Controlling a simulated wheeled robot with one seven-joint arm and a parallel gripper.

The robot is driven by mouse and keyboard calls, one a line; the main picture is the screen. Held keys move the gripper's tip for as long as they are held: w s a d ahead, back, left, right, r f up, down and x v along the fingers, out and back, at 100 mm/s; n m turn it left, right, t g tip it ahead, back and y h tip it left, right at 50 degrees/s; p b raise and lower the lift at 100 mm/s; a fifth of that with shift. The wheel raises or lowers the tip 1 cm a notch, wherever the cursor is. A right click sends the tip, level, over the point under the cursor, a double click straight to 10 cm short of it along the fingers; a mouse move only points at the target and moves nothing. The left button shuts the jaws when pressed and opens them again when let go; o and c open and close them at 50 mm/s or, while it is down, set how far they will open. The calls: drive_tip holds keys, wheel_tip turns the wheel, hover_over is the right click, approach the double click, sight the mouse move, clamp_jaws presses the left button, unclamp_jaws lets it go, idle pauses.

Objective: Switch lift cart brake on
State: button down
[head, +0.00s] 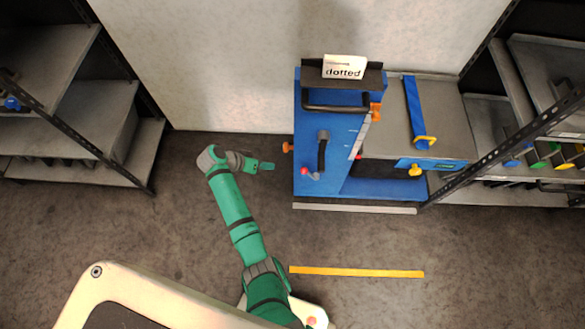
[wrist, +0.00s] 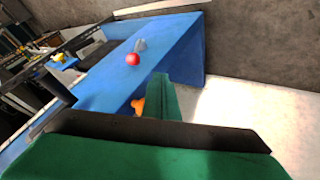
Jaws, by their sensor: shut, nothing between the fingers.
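The blue lift cart (head: 308,130) stands against the back wall with a black crank or handle (head: 321,150) on its face. A red knob (head: 304,171) is low on the cart; in the wrist view the red ball (wrist: 133,59) sits beside a short grey lever (wrist: 140,45). An orange knob (head: 287,148) sticks out from the cart's left side. In the wrist view an orange part (wrist: 138,105) is partly hidden behind my finger. Which part is the brake I cannot tell. My green gripper (head: 269,166) is shut and empty, just left of the cart, apart from it in the head view.
Shelf racks stand left (head: 70,115) and right (head: 555,120).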

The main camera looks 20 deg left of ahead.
drive_tip(key=shift+w, duration=0.1)
idle(0.3)
drive_tip(key=w+d+f, duration=0.4)
drive_tip(key=d+f, duration=0.2)
drive_tip(key=d, duration=0.2)
drive_tip(key=shift+w+d+f, duration=0.3)
drive_tip(key=shift+f, duration=0.1)
idle(0.4)
